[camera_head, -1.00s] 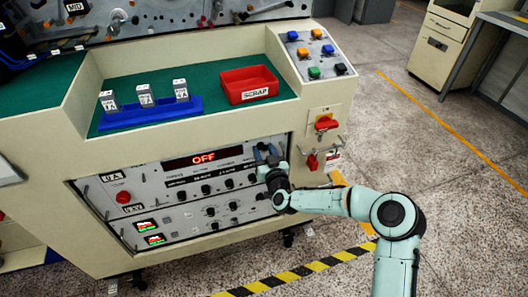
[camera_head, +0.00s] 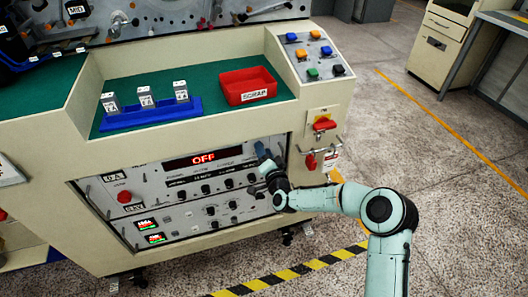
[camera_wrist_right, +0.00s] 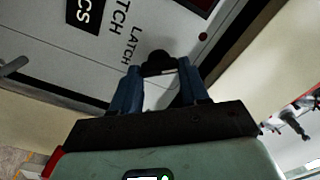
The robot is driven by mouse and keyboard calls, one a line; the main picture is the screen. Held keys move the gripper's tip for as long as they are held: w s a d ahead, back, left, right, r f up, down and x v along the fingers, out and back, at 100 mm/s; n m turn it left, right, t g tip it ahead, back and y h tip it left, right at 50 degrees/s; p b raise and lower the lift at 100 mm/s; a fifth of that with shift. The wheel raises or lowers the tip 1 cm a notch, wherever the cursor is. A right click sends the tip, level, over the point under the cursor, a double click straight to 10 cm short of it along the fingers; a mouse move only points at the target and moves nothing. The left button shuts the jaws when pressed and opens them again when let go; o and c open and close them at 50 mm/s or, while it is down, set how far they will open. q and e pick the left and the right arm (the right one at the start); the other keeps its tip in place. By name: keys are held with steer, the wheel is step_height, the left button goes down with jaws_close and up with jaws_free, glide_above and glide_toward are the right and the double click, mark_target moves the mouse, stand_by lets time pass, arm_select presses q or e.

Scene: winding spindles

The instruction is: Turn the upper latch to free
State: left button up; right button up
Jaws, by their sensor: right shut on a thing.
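The upper latch shows as a black knob (camera_wrist_right: 158,62) in the right wrist view, on a light panel with two "LATCH" labels. My right gripper (camera_wrist_right: 158,78) has its two blue fingers on either side of this knob and is shut on it. In the head view my right gripper (camera_head: 262,153) is at the upper right of the grey control panel (camera_head: 182,216), and the wrist and fingers hide the latch there. I cannot read the latch's angle. My left gripper is not in view.
A red rotary switch (camera_head: 323,123) and a red tag-like piece (camera_head: 311,162) sit right of the panel. Above are a red scrap bin (camera_head: 248,94) and a blue rack (camera_head: 150,113) with grey blocks.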

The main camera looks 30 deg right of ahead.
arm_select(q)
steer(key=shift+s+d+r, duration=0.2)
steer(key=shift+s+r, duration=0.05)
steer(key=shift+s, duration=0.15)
arm_select(e)
steer(key=shift+f+m, duration=0.15)
steer(key=shift+m, duration=3.45)
steer(key=o, duration=1.1)
steer(key=shift+c, duration=0.2)
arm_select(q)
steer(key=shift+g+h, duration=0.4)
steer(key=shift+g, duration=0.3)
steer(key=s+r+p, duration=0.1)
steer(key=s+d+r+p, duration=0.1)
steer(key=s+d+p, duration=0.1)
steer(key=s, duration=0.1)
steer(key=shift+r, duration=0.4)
arm_select(e)
steer(key=v, duration=1.3)
steer(key=shift+s, duration=0.25)
